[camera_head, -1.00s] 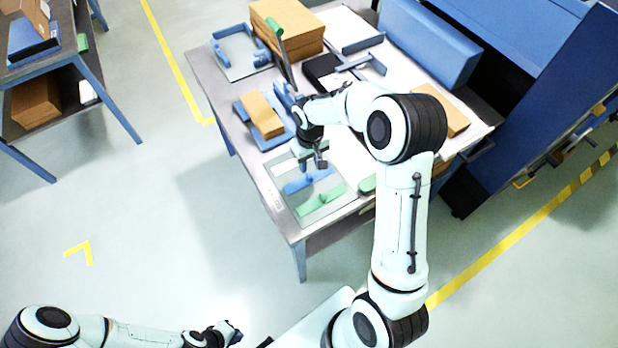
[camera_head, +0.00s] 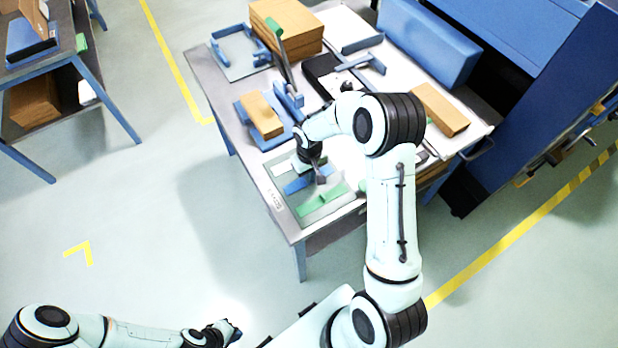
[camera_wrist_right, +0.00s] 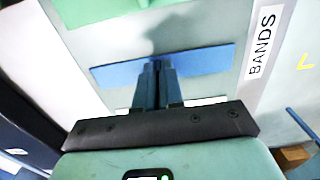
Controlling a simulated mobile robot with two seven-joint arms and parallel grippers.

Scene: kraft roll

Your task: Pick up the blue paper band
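The blue paper band (camera_head: 297,184) lies on the clear-topped band board (camera_head: 349,203) at the near corner of the table. The right wrist view shows it as a flat blue strip (camera_wrist_right: 205,61). My right gripper (camera_head: 320,178) points down at the band's middle, and its fingertips (camera_wrist_right: 160,66) overlap the band in the wrist view. The fingers are close together. Whether they pinch the band is hidden. My left gripper (camera_head: 234,333) is low at the bottom of the head view, away from the table, and its fingers are too small to read.
A green band (camera_head: 322,203) lies beside the blue one. A "BANDS" label (camera_wrist_right: 262,43) runs along the board's edge. A blue tray with a brown box (camera_head: 262,115) stands behind. Cardboard boxes (camera_head: 288,28) and a blue long box (camera_head: 430,42) stand further back.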

